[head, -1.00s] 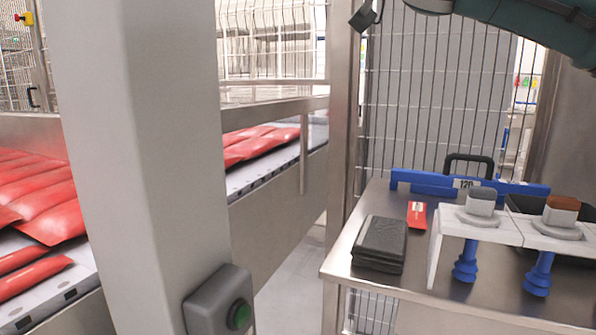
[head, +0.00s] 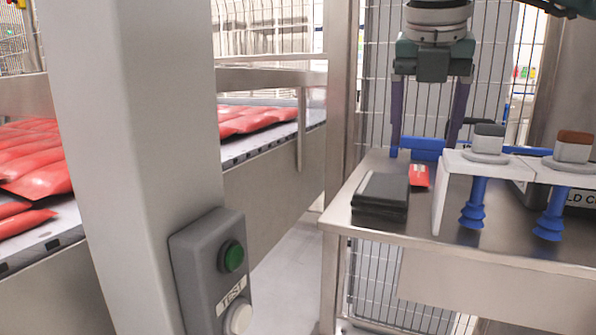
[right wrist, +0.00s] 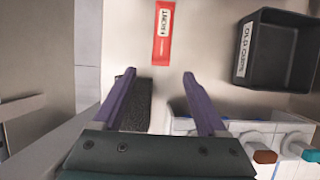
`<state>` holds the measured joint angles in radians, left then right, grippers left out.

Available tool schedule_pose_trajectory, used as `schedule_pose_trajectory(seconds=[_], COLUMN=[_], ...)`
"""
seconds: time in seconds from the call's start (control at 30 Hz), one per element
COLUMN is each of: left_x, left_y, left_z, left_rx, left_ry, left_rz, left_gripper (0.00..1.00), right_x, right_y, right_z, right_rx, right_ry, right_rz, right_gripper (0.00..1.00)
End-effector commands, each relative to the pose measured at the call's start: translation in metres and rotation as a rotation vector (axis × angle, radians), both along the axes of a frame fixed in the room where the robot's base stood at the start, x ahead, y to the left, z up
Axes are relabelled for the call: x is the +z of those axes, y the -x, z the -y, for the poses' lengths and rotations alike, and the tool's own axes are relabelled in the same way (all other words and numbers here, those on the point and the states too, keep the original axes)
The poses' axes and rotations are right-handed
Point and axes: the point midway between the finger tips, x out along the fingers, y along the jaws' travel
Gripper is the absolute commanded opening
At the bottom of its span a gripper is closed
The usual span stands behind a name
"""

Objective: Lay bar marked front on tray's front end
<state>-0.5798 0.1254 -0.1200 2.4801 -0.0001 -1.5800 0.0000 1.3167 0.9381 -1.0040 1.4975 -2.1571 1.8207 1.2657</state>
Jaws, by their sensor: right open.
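A flat red bar (head: 420,177) with a white label lies on the steel table; in the right wrist view the red bar (right wrist: 161,50) has lettering that seems to read FRONT. My right gripper (head: 424,148) is open and empty, pointing down over the table. In the right wrist view its purple fingers (right wrist: 160,75) are apart, with the red bar beyond their tips. A dark block (head: 381,190) lies left of the bar and is partly behind the left finger in the wrist view. I cannot make out which thing is the tray. My left gripper is out of view.
A white rack (head: 512,166) with blue suction cups stands at the table's right. A black bin (right wrist: 272,62) is marked OLD CUPS. A blue piece (head: 424,145) lies at the back. A grey post (head: 135,150) stands before the conveyor with red bags.

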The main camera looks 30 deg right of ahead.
Motion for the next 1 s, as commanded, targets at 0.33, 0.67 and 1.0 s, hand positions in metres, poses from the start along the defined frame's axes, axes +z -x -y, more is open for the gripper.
schedule_pose_trajectory(seconds=[0.33,0.67,1.0], left_x=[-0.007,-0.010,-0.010], left_y=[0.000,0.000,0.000], left_z=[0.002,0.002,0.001], left_rx=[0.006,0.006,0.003], left_ry=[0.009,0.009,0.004], left_rz=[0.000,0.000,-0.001], left_gripper=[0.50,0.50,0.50], right_x=[-0.040,-0.063,-0.063], right_y=[-0.009,-0.016,-0.016], right_z=[0.016,0.024,0.024], right_rx=[-0.001,0.003,0.003], right_ry=[-0.002,-0.003,-0.004], right_rz=[-0.002,0.002,0.002], right_gripper=[0.75,0.75,0.51])
